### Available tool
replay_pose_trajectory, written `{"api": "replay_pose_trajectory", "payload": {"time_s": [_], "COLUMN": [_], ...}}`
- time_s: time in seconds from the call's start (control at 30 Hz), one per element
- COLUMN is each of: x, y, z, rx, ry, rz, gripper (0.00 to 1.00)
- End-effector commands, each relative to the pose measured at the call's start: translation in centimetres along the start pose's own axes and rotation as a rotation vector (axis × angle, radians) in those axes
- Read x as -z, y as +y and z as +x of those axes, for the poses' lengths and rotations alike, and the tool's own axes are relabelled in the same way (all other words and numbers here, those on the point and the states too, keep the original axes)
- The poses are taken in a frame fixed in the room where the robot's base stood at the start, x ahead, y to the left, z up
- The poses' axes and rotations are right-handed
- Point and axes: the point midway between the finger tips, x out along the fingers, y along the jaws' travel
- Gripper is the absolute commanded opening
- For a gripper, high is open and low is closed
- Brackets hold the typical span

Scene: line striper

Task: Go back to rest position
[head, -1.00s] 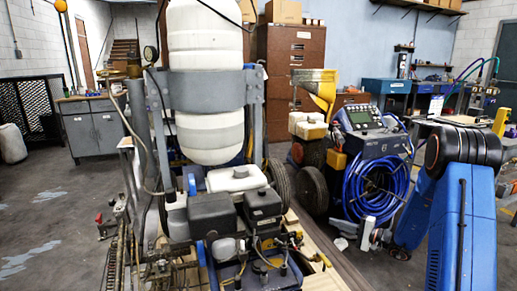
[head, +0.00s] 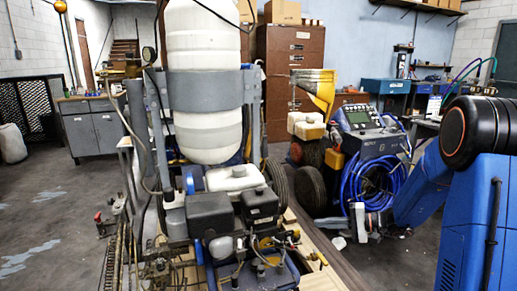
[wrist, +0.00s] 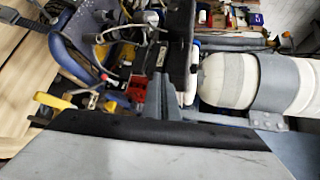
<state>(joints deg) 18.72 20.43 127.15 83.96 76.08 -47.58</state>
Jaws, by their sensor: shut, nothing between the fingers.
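The line striper (head: 235,205) stands in the middle of the head view, with a large white ribbed tank (head: 203,100) strapped upright in a grey frame. My blue arm with its black joint fills the right edge of that view. The grey end of my arm shows left of it, low in front of the coiled blue hose. In the wrist view my gripper (wrist: 160,95) has its grey fingers together with nothing between them. The striper's engine parts and the white tank (wrist: 230,80) lie behind it there, and a grey surface covers the bottom.
A second machine with a coiled blue hose (head: 372,185) stands right of the striper, close to my arm. Brown filing cabinets (head: 290,70) and a grey cabinet (head: 98,130) stand at the back. The floor (head: 50,220) at left is mostly clear.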

Motion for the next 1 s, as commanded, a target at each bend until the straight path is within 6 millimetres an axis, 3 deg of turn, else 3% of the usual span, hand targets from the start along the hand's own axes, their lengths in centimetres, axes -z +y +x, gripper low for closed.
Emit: {"api": "replay_pose_trajectory", "payload": {"time_s": [0.2,0.5,1.0], "x": [-7.0,-15.6,-26.1], "y": [-1.9,-2.5,-1.1], "z": [-0.2,-1.8,-7.5], "rx": [-0.15,-0.372,-0.741], "ry": [-0.092,-0.17,-0.158], "rz": [-0.058,-0.146,-0.331], "gripper": [0.0,0.0,0.0]}}
